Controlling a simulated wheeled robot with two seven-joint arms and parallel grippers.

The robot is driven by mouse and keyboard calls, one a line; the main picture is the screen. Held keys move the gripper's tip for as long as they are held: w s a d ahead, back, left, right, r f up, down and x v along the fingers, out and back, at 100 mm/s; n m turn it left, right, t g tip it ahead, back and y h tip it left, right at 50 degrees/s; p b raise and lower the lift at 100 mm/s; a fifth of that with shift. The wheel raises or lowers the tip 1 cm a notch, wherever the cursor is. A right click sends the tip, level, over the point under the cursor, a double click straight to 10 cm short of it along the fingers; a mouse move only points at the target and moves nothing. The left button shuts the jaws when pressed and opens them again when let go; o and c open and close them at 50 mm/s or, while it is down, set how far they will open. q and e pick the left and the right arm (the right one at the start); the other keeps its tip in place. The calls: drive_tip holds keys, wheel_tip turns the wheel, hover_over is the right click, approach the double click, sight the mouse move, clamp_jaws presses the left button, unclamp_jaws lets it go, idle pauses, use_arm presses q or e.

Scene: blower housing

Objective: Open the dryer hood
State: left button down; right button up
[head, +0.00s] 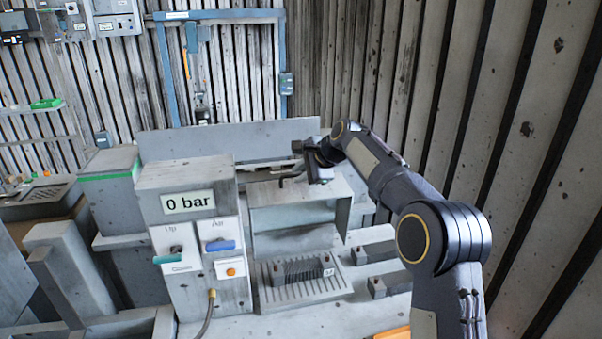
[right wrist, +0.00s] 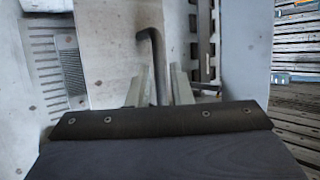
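The dryer hood (head: 318,194) is a pale grey sheet-metal cover in the middle of the head view, over a slotted tray (head: 338,288). I cannot tell from its angle how far it is open. A dark bent bar, apparently its handle (head: 291,178), sticks out at the top; it also shows in the right wrist view (right wrist: 155,62). My right gripper (head: 300,172) is at this bar above the hood. In the right wrist view its two fingers (right wrist: 158,88) are apart on either side of the bar, with gaps visible. My left gripper is out of view.
A control box (head: 185,180) reading "0 bar", with a green-handled lever (head: 168,258), a blue lever (head: 221,246) and an orange button (head: 231,272), stands left of the hood. A dark finned block (head: 296,270) lies on the tray. A corrugated wall (head: 510,130) is at right.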

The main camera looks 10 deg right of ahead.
drive_tip(key=shift+o, duration=1.2)
drive_tip(key=b+v, duration=0.1)
drive_tip(key=v, duration=0.7)
drive_tip(key=shift+b, duration=0.4)
drive_tip(key=shift+f, duration=0.2)
